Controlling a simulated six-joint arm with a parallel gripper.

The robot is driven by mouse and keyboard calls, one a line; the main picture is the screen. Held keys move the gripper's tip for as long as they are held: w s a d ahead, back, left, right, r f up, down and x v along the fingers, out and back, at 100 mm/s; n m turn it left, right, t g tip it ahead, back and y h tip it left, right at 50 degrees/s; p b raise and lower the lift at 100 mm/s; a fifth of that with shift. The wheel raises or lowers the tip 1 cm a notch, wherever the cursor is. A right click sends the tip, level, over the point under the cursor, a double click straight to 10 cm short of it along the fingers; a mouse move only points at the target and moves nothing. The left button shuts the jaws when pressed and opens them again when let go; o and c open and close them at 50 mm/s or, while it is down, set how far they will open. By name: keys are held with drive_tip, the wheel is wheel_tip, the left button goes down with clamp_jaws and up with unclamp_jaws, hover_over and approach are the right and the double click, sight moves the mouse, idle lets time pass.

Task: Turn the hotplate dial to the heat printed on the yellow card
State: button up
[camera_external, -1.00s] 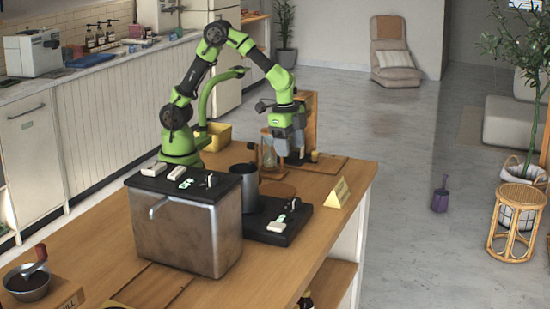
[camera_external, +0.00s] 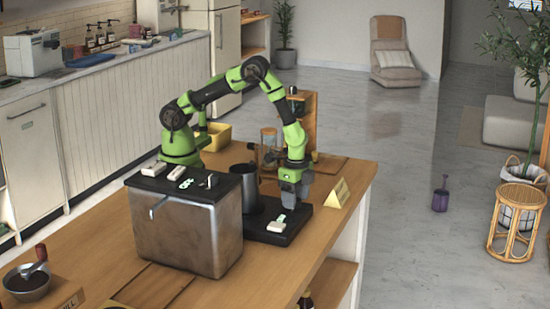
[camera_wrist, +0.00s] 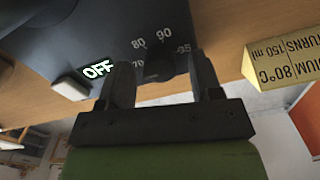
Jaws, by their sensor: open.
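The black hotplate (camera_external: 268,238) lies on the wooden counter, with a dark metal jug (camera_external: 250,192) at its left. My gripper (camera_external: 292,203) is down over its right part and hides the dial in the external view. In the wrist view my gripper (camera_wrist: 163,85) is open, with one finger on each side of the dark dial (camera_wrist: 158,66); contact is unclear. Printed marks 70, 80, 90 and 95 surround the dial. The display (camera_wrist: 98,69) reads OFF. The yellow card (camera_wrist: 285,62) partly shows "80°C"; it also stands right of the hotplate in the external view (camera_external: 338,194).
A metal tank (camera_external: 180,240) with its own black control top stands left of the hotplate. An hourglass-like glass item (camera_external: 268,143) and a wooden stand are behind my gripper. A pan (camera_external: 27,284) is at front left.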

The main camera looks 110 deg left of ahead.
drive_tip(key=shift+f, duration=0.15)
drive_tip(key=c, duration=0.9)
drive_tip(key=shift+m, duration=0.4)
drive_tip(key=m, duration=1.1)
drive_tip(key=o, duration=0.9)
